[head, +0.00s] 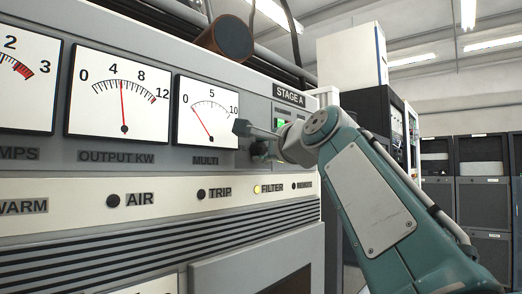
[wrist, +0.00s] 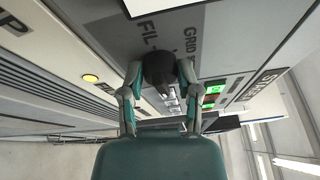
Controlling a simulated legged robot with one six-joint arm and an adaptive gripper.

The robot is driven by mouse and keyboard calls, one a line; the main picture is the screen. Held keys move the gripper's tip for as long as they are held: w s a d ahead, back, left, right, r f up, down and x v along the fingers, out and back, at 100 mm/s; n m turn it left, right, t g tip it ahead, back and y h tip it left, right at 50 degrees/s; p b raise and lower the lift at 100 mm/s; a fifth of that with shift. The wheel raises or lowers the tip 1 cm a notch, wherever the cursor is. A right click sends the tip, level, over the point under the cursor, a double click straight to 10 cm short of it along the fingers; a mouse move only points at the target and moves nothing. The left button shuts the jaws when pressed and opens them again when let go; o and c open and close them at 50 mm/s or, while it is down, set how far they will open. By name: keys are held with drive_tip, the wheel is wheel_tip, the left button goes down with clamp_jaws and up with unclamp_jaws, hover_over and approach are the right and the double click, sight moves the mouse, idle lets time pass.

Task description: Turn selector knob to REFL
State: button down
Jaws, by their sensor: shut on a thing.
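The selector knob (wrist: 158,66) is a dark round knob on the grey panel, between my fingertips in the wrist view. In the head view the knob (head: 259,149) is small and partly hidden by my gripper. My gripper (head: 250,140) is at the panel right of the MULTI meter; it also shows in the wrist view (wrist: 159,75), with one finger on each side of the knob, shut on it. Labels FIL and GRID show beside the knob. No REFL label is readable, and I cannot tell which position the knob points to.
The MULTI meter (head: 207,112) reads near the low end, and the OUTPUT KW meter (head: 118,95) reads about 5. A yellow FILTER lamp (head: 257,189) is lit below. Green indicators (wrist: 212,95) are lit near the STAGE A label (head: 290,95).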

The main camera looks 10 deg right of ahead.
drive_tip(key=shift+w+f+m+g, duration=0.2)
drive_tip(key=shift+f+m+g, duration=0.1)
drive_tip(key=shift+m, duration=0.1)
drive_tip(key=shift+c, duration=1.5)
unclamp_jaws()
drive_tip(key=shift+s+r, duration=0.1)
drive_tip(key=shift+r, duration=0.05)
drive_tip(key=shift+s+d+r, duration=0.1)
drive_tip(key=shift+s, duration=0.2)
drive_tip(key=v, duration=1.1)
drive_tip(key=shift+s, duration=0.2)
drive_tip(key=shift+f, duration=0.25)
